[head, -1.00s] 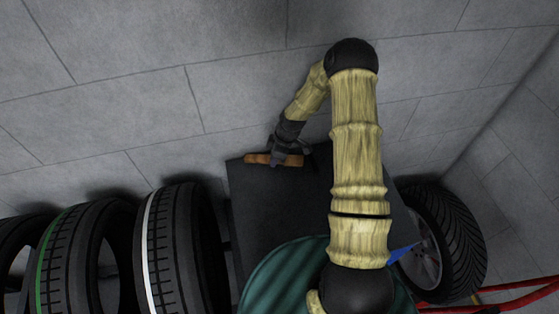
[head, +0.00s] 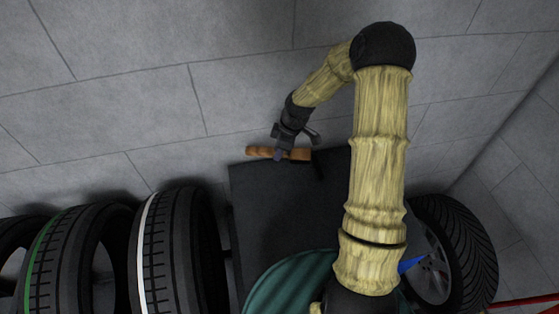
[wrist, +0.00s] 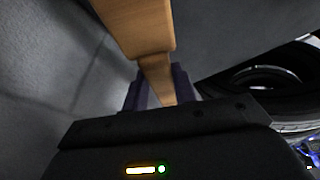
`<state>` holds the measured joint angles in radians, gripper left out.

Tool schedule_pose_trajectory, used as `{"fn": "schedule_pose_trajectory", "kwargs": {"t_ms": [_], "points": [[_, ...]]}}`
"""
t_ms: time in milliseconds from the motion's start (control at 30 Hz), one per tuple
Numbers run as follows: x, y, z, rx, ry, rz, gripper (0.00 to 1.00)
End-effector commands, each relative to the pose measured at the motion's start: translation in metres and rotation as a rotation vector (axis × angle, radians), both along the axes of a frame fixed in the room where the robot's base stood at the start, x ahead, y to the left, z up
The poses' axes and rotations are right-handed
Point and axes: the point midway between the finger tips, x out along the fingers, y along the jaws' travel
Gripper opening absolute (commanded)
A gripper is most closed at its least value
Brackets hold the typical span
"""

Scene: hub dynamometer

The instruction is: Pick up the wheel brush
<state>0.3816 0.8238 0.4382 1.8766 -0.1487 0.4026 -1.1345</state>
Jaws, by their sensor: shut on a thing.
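The wheel brush has an orange-brown wooden handle (head: 262,152) and shows near the far edge of the dark surface in the head view. My gripper (head: 281,153) is shut on the wooden piece, with handle showing on both sides of the fingers. In the wrist view the wooden handle (wrist: 155,70) runs down between the dark purple fingers of my gripper (wrist: 158,90). A dark part at the right end of the brush may be its bristles; it is hard to make out against the dark surface.
The dark tabletop (head: 285,215) is otherwise bare where visible. Several tyres stand at left, one with a white stripe (head: 143,250). A wheel (head: 455,250) stands at right beside a blue object (head: 411,263). A green rounded object (head: 285,285) is in front. A grey block wall (head: 150,80) lies behind.

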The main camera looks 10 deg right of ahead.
Motion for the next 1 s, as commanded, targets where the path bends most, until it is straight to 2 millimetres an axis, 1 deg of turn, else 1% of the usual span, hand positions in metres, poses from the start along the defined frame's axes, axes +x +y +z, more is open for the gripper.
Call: {"fn": "schedule_pose_trajectory", "kwargs": {"t_ms": [33,267,600,700,833,1000], "points": [[-0.015,-0.001,-0.007,-0.001,0.011,0.001,0.00],[-0.062,-0.001,-0.007,-0.001,0.010,0.000,0.00],[-0.144,-0.001,-0.006,-0.001,0.010,0.000,0.00],[-0.165,-0.001,-0.006,-0.001,0.010,-0.001,0.00],[-0.183,-0.001,-0.005,0.000,0.009,-0.001,0.00],[-0.193,0.000,-0.004,0.000,0.008,0.003,0.00]]}}
